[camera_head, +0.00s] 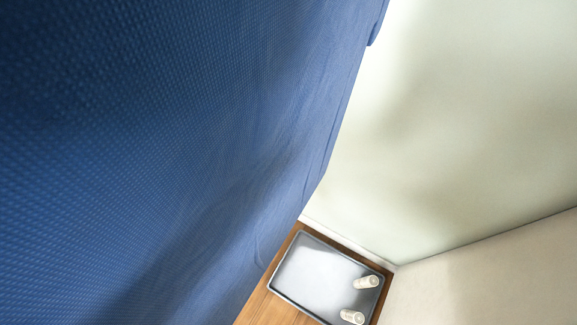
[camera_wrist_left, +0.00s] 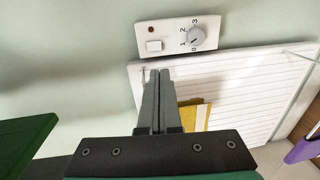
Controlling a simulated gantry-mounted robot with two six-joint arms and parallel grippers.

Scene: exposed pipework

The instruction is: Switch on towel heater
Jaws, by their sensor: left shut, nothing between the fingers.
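In the left wrist view, a white control panel (camera_wrist_left: 172,32) is on the pale wall. It carries a small white switch (camera_wrist_left: 154,46), a dark red dot (camera_wrist_left: 151,29) above it, and a grey round dial (camera_wrist_left: 196,37) with marks from 0 to 3. I cannot tell which mark the dial points at. My left gripper (camera_wrist_left: 158,73) is shut and empty, its tips just below the switch in the picture. I cannot tell if they touch anything. A white slatted panel (camera_wrist_left: 255,82), perhaps the heater, lies below the control panel. My right gripper is not in view.
In the head view a large blue cloth (camera_head: 180,150) fills the left side. A grey tray (camera_head: 312,268) with two white cylinders (camera_head: 366,282) lies on the wooden floor by the wall. The wrist view shows yellow (camera_wrist_left: 196,113), green (camera_wrist_left: 22,140) and purple (camera_wrist_left: 303,148) things.

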